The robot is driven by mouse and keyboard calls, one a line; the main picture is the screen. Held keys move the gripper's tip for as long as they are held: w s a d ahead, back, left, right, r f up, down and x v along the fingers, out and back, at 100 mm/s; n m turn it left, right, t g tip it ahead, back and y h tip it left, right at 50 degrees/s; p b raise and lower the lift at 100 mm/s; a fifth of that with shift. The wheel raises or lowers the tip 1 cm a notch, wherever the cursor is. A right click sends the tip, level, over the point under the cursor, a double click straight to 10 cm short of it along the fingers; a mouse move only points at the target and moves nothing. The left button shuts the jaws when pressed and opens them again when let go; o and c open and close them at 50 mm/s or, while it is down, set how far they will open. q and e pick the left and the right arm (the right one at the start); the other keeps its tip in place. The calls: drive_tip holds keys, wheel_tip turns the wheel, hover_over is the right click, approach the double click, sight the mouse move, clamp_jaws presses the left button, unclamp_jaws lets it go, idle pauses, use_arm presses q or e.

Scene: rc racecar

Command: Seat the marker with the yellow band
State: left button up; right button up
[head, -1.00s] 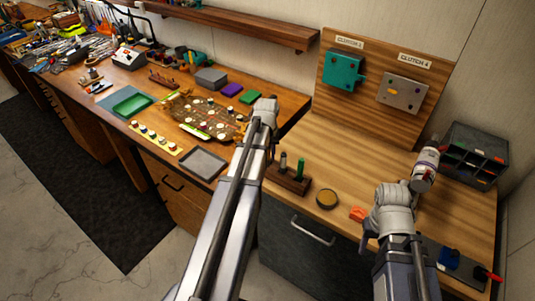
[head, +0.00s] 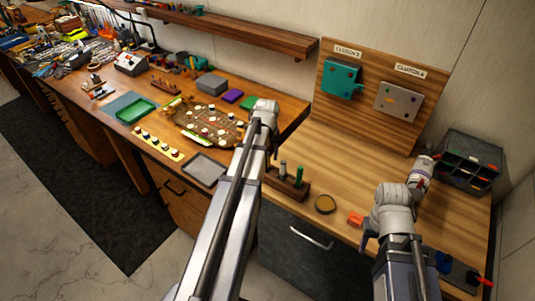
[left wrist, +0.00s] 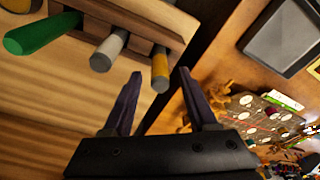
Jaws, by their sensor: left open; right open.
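A wooden rack (head: 290,186) stands near the front edge of the right bench. It holds a green marker (head: 299,175) and a grey marker (head: 283,168). In the left wrist view, a marker with a yellow band (left wrist: 160,70) stands at the rack's end, beside the grey marker (left wrist: 107,52) and the green marker (left wrist: 42,34). My left gripper (left wrist: 160,84) is open, its fingertips on either side of the yellow-banded marker's end, with no clear contact. In the head view my left arm hides that marker. My right gripper (head: 367,240) is open and empty over the bench's front edge.
A round tin (head: 325,204) and an orange block (head: 355,218) lie right of the rack. A bottle (head: 420,175) and a dark organizer (head: 471,160) stand farther right. A grey tray (head: 204,169) lies on the left bench. The wood behind the rack is clear.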

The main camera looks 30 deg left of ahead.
use_arm(q)
drive_tip(key=r+p, duration=0.2)
drive_tip(key=r, duration=0.2)
drive_tip(key=shift+s+d+p, duration=0.1)
drive_tip(key=shift+s+p, duration=0.2)
drive_tip(key=shift+p, duration=0.1)
use_arm(e)
wheel_tip(320, 180, up, 4)
drive_tip(key=shift+f, duration=0.1)
use_arm(q)
drive_tip(key=shift+f, duration=0.15)
use_arm(e)
drive_tip(key=shift+f, duration=0.1)
